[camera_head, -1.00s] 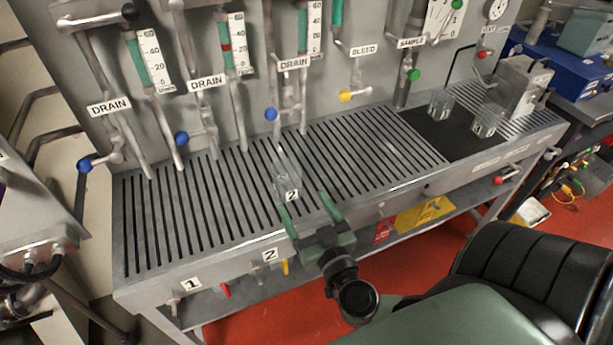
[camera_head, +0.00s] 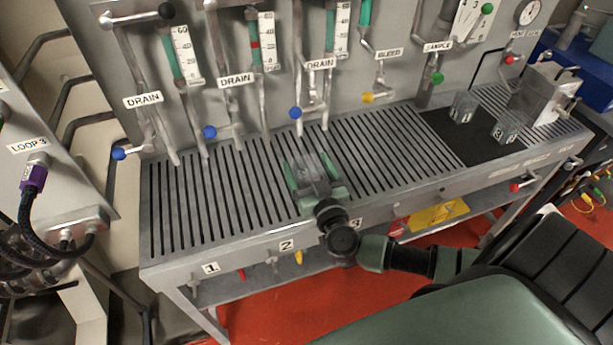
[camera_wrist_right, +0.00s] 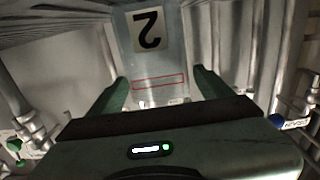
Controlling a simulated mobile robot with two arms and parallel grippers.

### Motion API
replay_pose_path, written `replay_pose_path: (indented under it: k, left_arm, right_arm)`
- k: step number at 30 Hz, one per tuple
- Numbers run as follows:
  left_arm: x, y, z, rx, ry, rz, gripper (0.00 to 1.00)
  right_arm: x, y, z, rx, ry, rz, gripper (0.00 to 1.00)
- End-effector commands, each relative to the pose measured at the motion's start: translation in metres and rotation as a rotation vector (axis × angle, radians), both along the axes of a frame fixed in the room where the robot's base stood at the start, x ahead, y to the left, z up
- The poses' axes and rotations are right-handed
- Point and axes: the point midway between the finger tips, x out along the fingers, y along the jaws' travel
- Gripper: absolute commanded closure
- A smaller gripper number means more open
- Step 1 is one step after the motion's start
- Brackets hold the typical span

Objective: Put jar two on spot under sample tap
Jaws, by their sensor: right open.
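Jar two (camera_head: 313,163) is a clear jar standing on the slotted drain grate; its black "2" label shows upside down in the right wrist view (camera_wrist_right: 152,32). My right gripper (camera_head: 309,170) is open, with its green fingers on either side of the jar. I cannot tell whether the fingers touch it. The sample tap (camera_head: 437,78) has a green knob and stands at the right of the panel, under the "SAMPLE" label. A dark mat (camera_head: 450,128) lies in front of and below it; no separate marked spot can be made out. My left gripper is not in view.
Drain pipes with blue knobs (camera_head: 295,113) hang behind the grate. The grate (camera_head: 385,150) between jar two and the mat is clear.

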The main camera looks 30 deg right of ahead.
Motion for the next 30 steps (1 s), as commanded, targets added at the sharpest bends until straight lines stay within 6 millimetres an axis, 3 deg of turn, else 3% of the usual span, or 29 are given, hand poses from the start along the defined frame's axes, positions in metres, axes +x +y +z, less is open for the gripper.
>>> replay_pose_path:
  k: [9,16,18,30]
  left_arm:
    - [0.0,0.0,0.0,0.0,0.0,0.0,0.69]
    - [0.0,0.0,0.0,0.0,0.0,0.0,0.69]
    - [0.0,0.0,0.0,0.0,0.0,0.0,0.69]
    - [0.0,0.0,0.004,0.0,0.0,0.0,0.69]
  right_arm:
    - [0.006,-0.001,-0.001,0.001,0.002,0.0,0.2]
    - [0.006,-0.001,-0.001,0.001,0.002,0.0,0.84]
    - [0.006,-0.001,0.0,0.001,0.001,0.0,0.92]
    - [0.006,-0.001,0.012,0.002,0.0,0.001,0.92]
